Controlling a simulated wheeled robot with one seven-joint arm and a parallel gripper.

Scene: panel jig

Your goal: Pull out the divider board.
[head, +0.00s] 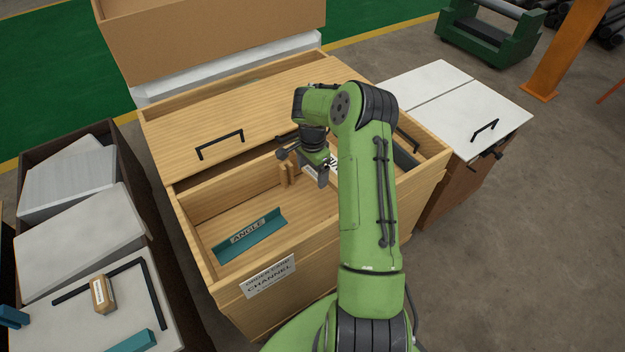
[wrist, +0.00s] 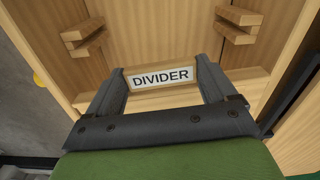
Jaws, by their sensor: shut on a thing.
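My gripper (wrist: 160,82) is shut on the divider board, with one dark finger at each side of its white label, which reads DIVIDER (wrist: 162,77). Pale wood of the divider board (wrist: 240,74) shows beside the right finger in the wrist view. Two pairs of wooden cleats (wrist: 84,38) (wrist: 237,25) stand on the walls beyond, each with a gap between its blocks. In the head view my gripper (head: 308,172) is inside the wooden drawer (head: 190,205), near one cleat pair (head: 287,173). My arm hides much of the board there, so its seating cannot be told.
A teal angle piece (head: 249,236) lies in the drawer's left part. The drawer front bears a CHANNEL card (head: 268,277). A wooden lid with a black handle (head: 220,145) lies behind. A white-topped cabinet (head: 470,105) stands right, and a dark bin of pale panels (head: 75,225) left.

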